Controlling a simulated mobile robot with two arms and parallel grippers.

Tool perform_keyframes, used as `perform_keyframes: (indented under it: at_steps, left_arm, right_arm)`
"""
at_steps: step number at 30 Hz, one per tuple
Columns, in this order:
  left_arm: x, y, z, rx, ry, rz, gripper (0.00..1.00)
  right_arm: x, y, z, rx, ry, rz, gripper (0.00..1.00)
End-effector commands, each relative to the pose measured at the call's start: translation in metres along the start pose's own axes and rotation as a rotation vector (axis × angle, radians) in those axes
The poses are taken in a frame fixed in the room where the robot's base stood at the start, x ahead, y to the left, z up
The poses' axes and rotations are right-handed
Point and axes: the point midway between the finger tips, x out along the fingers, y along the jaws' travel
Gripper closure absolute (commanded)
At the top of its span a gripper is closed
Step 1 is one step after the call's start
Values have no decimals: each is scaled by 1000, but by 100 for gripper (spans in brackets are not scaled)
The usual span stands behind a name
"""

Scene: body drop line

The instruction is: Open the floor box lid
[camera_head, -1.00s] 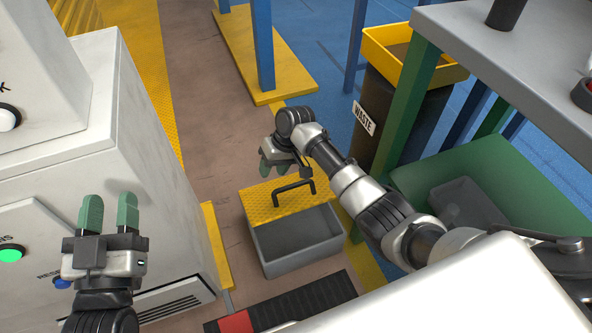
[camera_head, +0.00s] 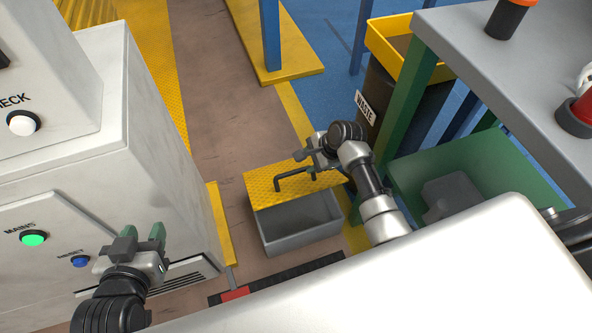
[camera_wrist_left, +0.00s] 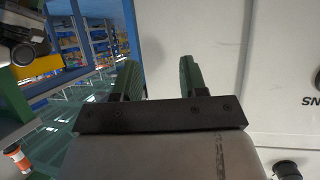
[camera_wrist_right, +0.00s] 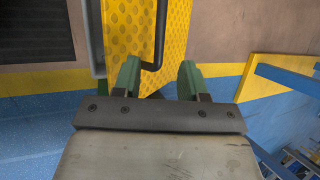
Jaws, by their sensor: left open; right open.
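The floor box (camera_head: 301,238) is a grey bin on the brown floor in the head view. Its yellow patterned lid (camera_head: 262,196) lies at the far part of the box, with grey showing in front of it. A black bar handle (camera_head: 290,178) stands on the lid and also shows in the right wrist view (camera_wrist_right: 160,35). My right gripper (camera_wrist_right: 158,78) is open and empty, close to the handle, whose bent end shows just beyond the fingers. I cannot tell whether they touch. My left gripper (camera_head: 140,240) is open and empty beside the white cabinet, away from the box.
The white cabinet (camera_head: 165,150) with buttons stands at the left. A grey table (camera_head: 480,70) on green legs and a waste bin (camera_head: 392,105) with a yellow top stand at the right. A yellow-based post (camera_head: 275,65) is behind. Brown floor is clear beyond the box.

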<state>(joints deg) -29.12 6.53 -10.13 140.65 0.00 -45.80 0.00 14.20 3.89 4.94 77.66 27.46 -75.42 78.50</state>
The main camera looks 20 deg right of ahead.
Motion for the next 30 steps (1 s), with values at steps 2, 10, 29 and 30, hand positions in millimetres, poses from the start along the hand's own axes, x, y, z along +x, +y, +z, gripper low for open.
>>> perform_keyframes:
  at_steps: [2, 10, 29, 30]
  left_arm:
    - [4, 2, -10, 0, 93, 6, 57]
    - [2, 9, -51, -3, 400, 24, 57]
    - [-48, 21, -114, -26, 1072, 62, 57]
    - [-51, 21, -116, -27, 1099, 64, 57]
  right_arm:
    - [10, 0, 0, -2, 0, 0, 58]
    - [35, 0, 0, -3, -1, 1, 58]
    - [83, 0, 0, -3, -1, 1, 58]
    - [85, 0, 0, -3, -1, 0, 58]
